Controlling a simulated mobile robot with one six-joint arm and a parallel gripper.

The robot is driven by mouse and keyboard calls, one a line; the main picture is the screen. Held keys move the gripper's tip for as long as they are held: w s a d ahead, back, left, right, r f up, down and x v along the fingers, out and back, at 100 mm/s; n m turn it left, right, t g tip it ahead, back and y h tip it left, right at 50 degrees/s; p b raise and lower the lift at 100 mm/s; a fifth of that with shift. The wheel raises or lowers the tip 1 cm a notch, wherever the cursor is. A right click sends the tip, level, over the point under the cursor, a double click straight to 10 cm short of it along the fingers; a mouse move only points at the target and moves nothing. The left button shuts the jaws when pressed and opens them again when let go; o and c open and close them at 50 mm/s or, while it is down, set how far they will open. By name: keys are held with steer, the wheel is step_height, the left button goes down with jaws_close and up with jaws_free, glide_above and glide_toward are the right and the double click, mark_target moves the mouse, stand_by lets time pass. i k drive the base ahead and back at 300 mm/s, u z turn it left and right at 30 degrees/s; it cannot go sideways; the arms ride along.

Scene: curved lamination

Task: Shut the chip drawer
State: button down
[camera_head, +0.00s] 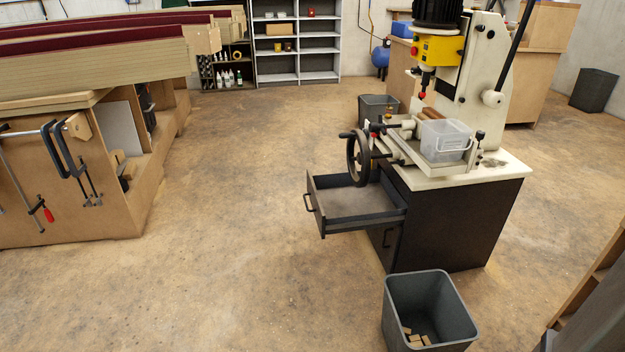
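The chip drawer (352,201) is a dark grey drawer with a pale inside, in the upper part of the black cabinet (455,222) under the machine. It is pulled far out toward the left and looks empty. Its dark handle (309,203) is on the left front face. A handwheel (358,158) is just above the drawer's back edge. My gripper is not in view.
A grey bin (428,308) with wood offcuts stands on the floor before the cabinet. A workbench (70,170) with clamps is at left. The floor (230,200) between bench and drawer is clear. A wooden shelf edge (590,280) is at lower right.

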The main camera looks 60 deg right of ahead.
mark_target(338, 206)
steer(key=z, duration=0.15)
steer(key=i, duration=0.85)
steer(key=u, duration=0.35)
